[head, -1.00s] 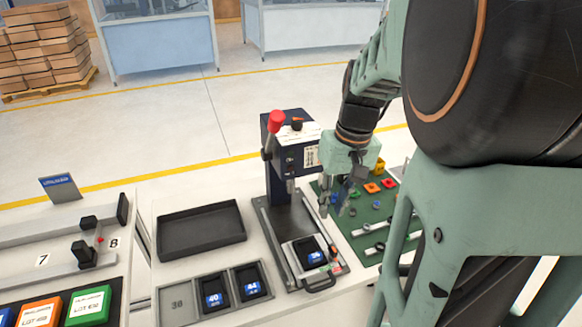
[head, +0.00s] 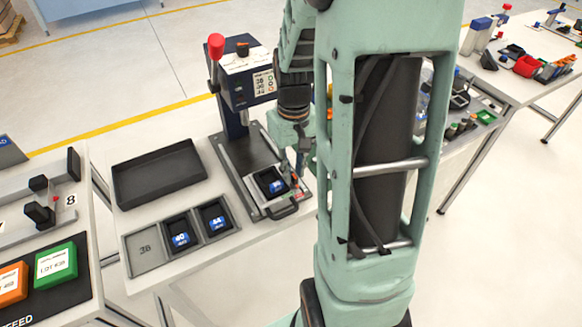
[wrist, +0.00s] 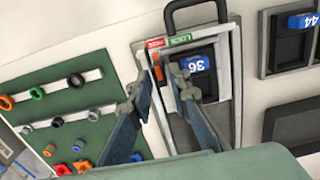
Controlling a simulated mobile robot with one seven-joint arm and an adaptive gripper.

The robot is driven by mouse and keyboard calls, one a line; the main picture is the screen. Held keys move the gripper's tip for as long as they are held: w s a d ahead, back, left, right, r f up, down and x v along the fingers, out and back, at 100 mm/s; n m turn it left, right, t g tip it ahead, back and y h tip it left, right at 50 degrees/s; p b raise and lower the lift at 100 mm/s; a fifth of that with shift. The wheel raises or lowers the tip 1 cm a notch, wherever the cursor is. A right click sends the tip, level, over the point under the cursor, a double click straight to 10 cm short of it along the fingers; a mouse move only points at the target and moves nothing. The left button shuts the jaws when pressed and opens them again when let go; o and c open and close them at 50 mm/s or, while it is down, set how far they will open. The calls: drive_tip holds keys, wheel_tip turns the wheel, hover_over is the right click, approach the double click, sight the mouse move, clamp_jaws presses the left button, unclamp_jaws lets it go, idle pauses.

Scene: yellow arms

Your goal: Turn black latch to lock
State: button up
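A press fixture (head: 235,150) holds a black block labelled 36 (head: 272,185); the block also shows in the wrist view (wrist: 196,65). Red and green labels (wrist: 168,41) mark the fixture's edge beside the block, and the green one reads LOCK. My gripper (wrist: 157,80) is open, with one finger on each side of this piece. Contact cannot be told. In the head view my gripper (head: 297,165) is low at the fixture's right edge, partly hidden by my arm.
A press with a red-knobbed lever (head: 216,45) rises behind the fixture. A black handle (head: 285,210) sticks out at its front. An empty dark tray (head: 158,173) and slots with blocks 40 and 44 stand left. A green board (wrist: 65,130) with rings and pegs lies beside the fixture.

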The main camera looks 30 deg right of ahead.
drive_tip(key=shift+f, duration=0.45)
drive_tip(key=shift+c, duration=0.2)
clamp_jaws()
